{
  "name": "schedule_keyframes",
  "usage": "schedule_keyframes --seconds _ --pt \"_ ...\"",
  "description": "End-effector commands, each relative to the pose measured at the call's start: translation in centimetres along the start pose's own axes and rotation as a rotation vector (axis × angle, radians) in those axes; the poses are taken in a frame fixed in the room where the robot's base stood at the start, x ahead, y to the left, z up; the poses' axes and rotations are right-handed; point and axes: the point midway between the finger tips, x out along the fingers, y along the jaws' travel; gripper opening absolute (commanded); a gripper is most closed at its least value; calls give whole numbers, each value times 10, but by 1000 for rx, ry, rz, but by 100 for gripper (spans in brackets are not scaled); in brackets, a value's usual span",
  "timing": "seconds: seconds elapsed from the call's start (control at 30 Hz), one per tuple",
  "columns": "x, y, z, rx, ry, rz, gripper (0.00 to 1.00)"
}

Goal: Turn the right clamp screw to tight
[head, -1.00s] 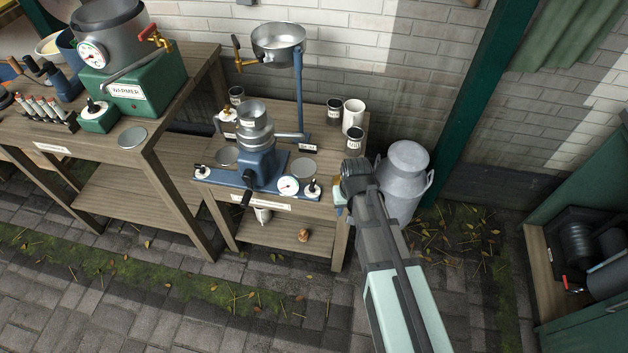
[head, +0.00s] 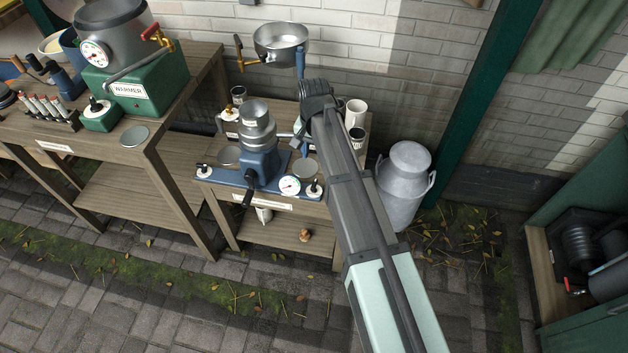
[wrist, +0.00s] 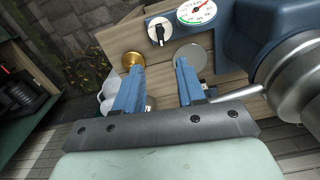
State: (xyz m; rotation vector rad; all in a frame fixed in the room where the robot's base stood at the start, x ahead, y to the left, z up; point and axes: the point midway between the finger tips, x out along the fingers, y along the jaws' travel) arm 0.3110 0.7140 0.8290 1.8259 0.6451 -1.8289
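The right clamp screw (head: 314,189) is a small black knob on a round white plate, at the right end of the machine's blue base (head: 228,181). It also shows in the wrist view (wrist: 158,31), upper centre, beyond my fingertips and apart from them. My gripper (wrist: 157,64) has two blue fingers spread apart with nothing between them. The left clamp screw (head: 203,171) sits at the base's left end.
A round gauge (head: 290,185) sits just left of the right screw. A flat grey disc (wrist: 190,57) and a brass disc (wrist: 132,59) lie near my fingertips. The silver-topped machine (head: 257,130) stands close by. A milk can (head: 405,180) stands right of the bench.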

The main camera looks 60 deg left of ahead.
Motion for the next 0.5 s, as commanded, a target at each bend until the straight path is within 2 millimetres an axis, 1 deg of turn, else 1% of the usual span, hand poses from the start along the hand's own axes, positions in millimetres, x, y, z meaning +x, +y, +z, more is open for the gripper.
schedule_keyframes --seconds 0.17,0.37,0.5 --pt "9 0 0 20 1 0 39" --pt "36 0 0 18 0 0 39" --pt "59 0 0 17 0 0 39"
